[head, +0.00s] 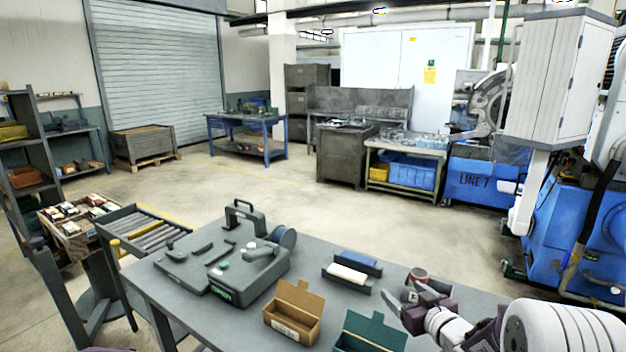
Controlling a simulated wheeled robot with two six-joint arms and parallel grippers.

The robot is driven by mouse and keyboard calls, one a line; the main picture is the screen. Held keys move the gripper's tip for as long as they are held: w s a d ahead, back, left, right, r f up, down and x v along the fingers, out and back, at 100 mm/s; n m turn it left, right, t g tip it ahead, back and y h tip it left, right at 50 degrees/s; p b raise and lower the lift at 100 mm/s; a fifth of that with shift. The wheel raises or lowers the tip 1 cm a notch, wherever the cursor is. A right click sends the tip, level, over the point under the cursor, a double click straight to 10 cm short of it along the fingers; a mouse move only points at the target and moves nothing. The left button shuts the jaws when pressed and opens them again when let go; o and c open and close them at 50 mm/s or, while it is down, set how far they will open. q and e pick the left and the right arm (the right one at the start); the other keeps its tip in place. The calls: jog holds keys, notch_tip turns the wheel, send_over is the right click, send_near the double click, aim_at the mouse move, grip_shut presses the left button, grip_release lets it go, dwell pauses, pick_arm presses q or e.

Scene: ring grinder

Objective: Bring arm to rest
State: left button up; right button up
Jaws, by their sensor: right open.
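My right arm comes in from the lower right. Its right gripper (397,305) is open, above the right part of the grey worktable (190,307). A teal open box (371,333) is just below and left of the gripper. A small red-and-grey cup-like item (417,274) shows just behind the gripper, partly hidden. I see nothing between the jaws. My left gripper is out of the picture.
A dark grey grinder unit (228,262) stands on the table's left part. A brown open box (293,311) and a holder with white and blue blocks (351,270) sit in the middle. A roller rack (148,235) is left. A blue machine (570,240) stands right.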

jog(key=s+a+g+h, duration=0.1)
jog(key=s+a+g, duration=0.1)
jog(key=s+a, duration=0.25)
jog(key=s+f+m+g, duration=0.1)
jog(key=s+f+g, duration=0.2)
jog(key=s, duration=0.4)
jog(key=s+f+m+g+h, duration=0.1)
jog(key=s+f+g, duration=0.3)
jog(key=s, duration=0.4)
jog(key=s+f+m+g+h, duration=0.1)
jog(key=s+f+g, duration=0.3)
jog(key=s+f, duration=0.2)
jog(key=shift+s+a+m, duration=0.3)
jog(key=shift+s+a, duration=0.1)
jog(key=shift+s, duration=0.75)
jog(key=shift+f, duration=0.1)
